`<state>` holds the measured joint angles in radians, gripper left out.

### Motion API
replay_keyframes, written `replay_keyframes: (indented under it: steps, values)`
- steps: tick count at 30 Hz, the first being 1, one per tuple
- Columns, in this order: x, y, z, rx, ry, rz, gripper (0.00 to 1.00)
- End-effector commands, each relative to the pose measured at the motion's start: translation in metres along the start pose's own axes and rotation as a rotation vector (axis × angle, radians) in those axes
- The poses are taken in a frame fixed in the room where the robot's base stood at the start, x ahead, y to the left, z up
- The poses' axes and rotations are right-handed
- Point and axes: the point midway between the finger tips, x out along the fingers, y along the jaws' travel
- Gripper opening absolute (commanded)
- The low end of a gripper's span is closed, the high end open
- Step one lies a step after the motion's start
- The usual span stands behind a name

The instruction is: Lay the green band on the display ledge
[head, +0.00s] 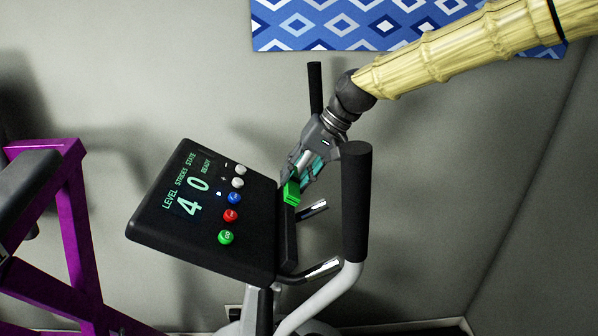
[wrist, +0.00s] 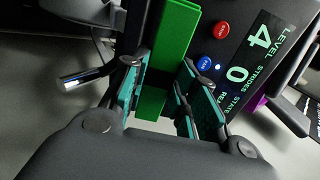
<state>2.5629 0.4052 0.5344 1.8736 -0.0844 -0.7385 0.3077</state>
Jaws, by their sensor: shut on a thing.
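The green band (head: 291,193) is a bright green strip. My gripper (head: 298,178) is shut on it at the right edge of the exercise machine's black console. In the wrist view the band (wrist: 166,50) runs lengthwise between the teal finger pads of my gripper (wrist: 166,75). The display ledge (head: 288,245) is the dark lip along the console's right edge. The band is at the upper part of this ledge in the head view; I cannot tell whether it touches it. The fingers hide part of the band.
The console display (head: 187,190) has a row of coloured buttons (head: 231,215) beside the ledge. A black handlebar grip (head: 356,200) stands close to the right of my gripper, and another (head: 315,88) rises behind it. A purple frame (head: 75,225) stands at the left.

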Motion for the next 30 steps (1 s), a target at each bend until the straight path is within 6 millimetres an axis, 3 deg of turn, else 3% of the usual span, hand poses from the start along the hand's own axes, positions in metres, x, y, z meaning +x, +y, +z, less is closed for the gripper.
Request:
replay_keyframes:
  steps: [30]
  values:
    - [0.063,-0.001,0.000,-0.002,-0.001,0.001,0.04]
